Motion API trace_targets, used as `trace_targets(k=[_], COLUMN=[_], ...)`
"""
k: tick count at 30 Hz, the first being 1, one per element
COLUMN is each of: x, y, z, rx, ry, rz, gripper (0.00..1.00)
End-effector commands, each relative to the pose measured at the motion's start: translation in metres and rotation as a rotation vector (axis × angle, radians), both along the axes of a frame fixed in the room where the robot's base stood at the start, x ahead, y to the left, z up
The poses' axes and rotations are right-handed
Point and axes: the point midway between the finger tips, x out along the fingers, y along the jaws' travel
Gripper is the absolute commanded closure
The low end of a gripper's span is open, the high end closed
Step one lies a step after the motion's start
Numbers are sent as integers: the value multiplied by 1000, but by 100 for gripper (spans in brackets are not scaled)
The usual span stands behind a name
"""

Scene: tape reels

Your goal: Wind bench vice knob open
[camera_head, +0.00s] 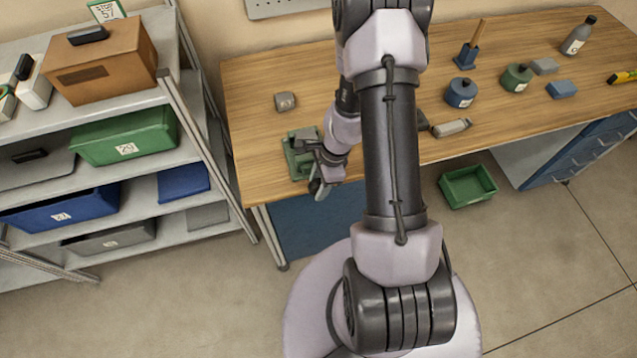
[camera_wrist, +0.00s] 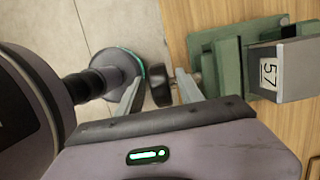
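The green bench vice (camera_head: 297,158) stands at the front left edge of the wooden bench. In the wrist view the vice (camera_wrist: 229,58) is at upper right, with a grey block labelled 57 (camera_wrist: 290,72) at its jaws. Its dark round knob (camera_wrist: 160,86) sticks out left of the vice on a short shaft. My gripper (camera_wrist: 158,84) is at the knob, its fingers apart, one on each side in the picture. Small gaps show beside the knob, and I see no clear contact. In the head view my gripper (camera_head: 319,184) is in front of the vice and the knob cannot be made out.
The wooden bench (camera_head: 355,125) holds a small grey block (camera_head: 285,101), a blue reel (camera_head: 461,93), a green reel (camera_head: 516,77) and a bottle (camera_head: 578,36). A shelf with bins (camera_head: 125,136) stands left. A green crate (camera_head: 467,186) is on the floor under the bench.

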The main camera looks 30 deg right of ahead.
Motion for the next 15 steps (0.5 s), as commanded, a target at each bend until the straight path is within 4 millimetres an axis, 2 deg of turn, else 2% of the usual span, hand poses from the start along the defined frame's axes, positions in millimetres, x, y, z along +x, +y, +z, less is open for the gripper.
trace_targets(k=[5,8,11,15], x=[0,0,-1,-4], y=[0,-2,-8,-18], z=[1,11,34,76], rx=[0,0,-1,-1], ry=[0,-1,-2,-4], rz=[0,1,0,0], gripper=[56,56,56,56])
